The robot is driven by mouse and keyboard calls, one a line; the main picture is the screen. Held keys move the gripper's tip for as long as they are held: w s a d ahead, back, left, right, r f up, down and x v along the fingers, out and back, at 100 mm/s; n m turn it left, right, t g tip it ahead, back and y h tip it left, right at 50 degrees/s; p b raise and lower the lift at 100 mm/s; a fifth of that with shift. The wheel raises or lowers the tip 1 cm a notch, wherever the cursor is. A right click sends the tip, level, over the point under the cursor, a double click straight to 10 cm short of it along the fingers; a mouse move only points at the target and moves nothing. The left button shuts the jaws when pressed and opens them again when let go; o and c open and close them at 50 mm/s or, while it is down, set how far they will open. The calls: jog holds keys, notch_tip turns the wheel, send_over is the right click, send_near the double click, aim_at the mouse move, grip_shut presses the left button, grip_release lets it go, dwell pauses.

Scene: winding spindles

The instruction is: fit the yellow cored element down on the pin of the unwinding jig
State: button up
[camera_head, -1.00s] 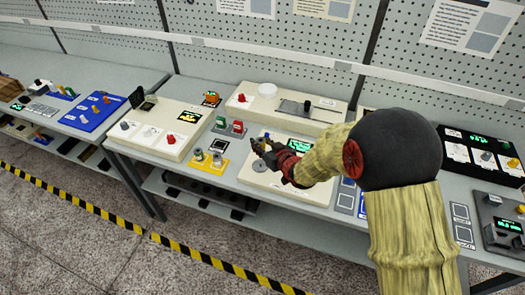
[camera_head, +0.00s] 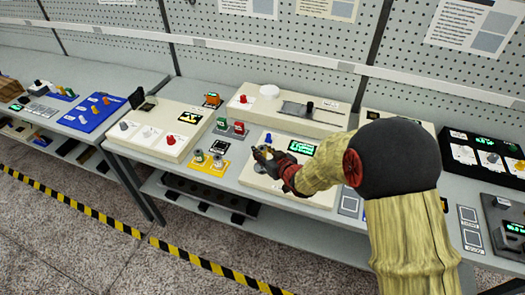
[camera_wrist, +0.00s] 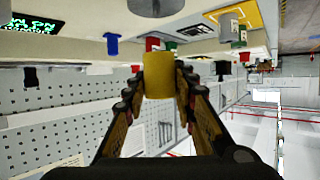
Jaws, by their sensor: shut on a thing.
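My gripper (camera_head: 262,153) is shut on the yellow cored element (camera_wrist: 159,82). In the wrist view the element is a short yellow cylinder between the two fingertips (camera_wrist: 160,80). In the head view the fingers mostly hide it. They hang over the front left of a pale box with a green display (camera_head: 301,147), which I take for the unwinding jig (camera_head: 300,193). In the wrist view, which is upside down, a round grey part (camera_wrist: 155,5) lies beyond the element with a visible gap between. The pin cannot be made out.
Left of the jig is a yellow plate (camera_head: 207,168) with two grey cylinders. Green and red knobs (camera_head: 231,126) stand behind it. A pale box (camera_head: 290,110) with a slider is at the back. My arm covers the area to the right.

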jog(key=shift+f+b, duration=0.55)
jog(key=shift+f, duration=0.4)
jog(key=shift+f+b, duration=1.75)
jog(key=shift+b, duration=0.1)
dwell(1.4)
jog(key=o, duration=1.2)
jog(key=shift+o, duration=0.2)
jog(key=v, duration=1.2)
